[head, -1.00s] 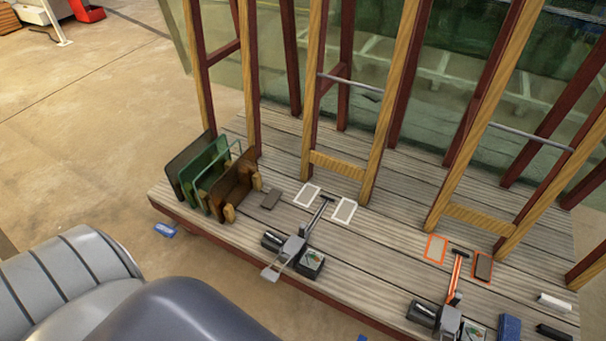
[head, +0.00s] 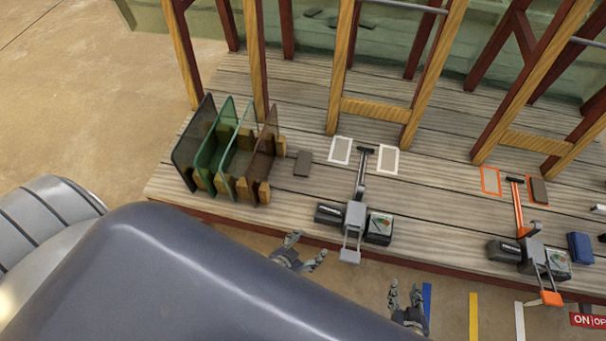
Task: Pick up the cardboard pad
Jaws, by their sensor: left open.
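A small flat grey-brown pad (head: 302,163) lies on the wooden deck (head: 230,90), just right of the rack of upright panels. It looks like the cardboard pad, though its material is hard to tell. A similar dark pad (head: 538,190) lies in an orange outline at the right. My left gripper (head: 308,245) is open and empty by the deck's front edge, below the grey-brown pad in the picture and apart from it. My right gripper (head: 406,285) is further right, in front of the deck, with its fingers apart and nothing between them.
The rack (head: 222,188) holds several upright panels. An orange-handled clamp (head: 530,255) and a blue block (head: 580,247) are at the right. Wooden posts rise behind.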

